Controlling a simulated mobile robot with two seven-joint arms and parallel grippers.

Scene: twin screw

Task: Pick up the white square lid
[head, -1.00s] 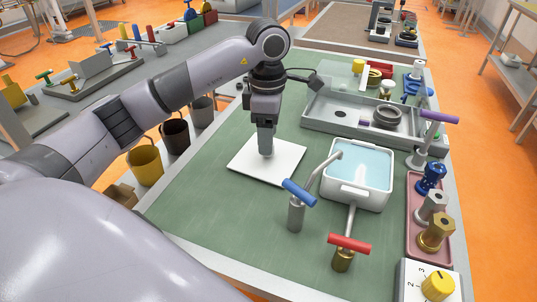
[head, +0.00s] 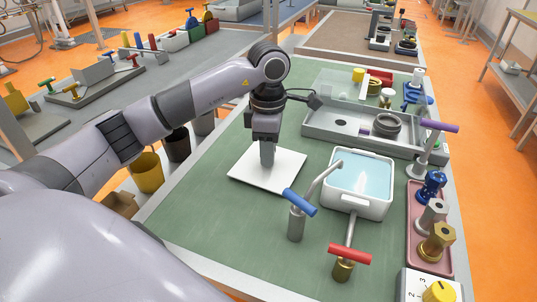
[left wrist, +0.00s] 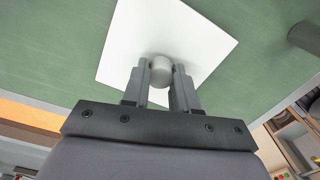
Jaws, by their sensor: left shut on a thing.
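The white square lid (head: 249,163) lies flat on the green table mat, left of the white basin. It has a round grey knob (left wrist: 161,71) at its middle, which shows in the left wrist view. My left gripper (head: 268,163) points straight down over the lid's middle. Its two fingers (left wrist: 160,80) are closed on either side of the knob. The knob is mostly hidden by the fingers in the head view. In the left wrist view, the lid (left wrist: 190,35) spreads out beyond the fingertips. I see no clear gap under the lid. My right gripper is not in view.
The white basin (head: 358,201) of water stands right of the lid. A blue-handled tap (head: 298,218) and red-handled valve (head: 345,262) stand in front. A grey tray (head: 330,137) lies behind, and a pink tray (head: 416,246) holds fittings at right. Green mat is clear at front left.

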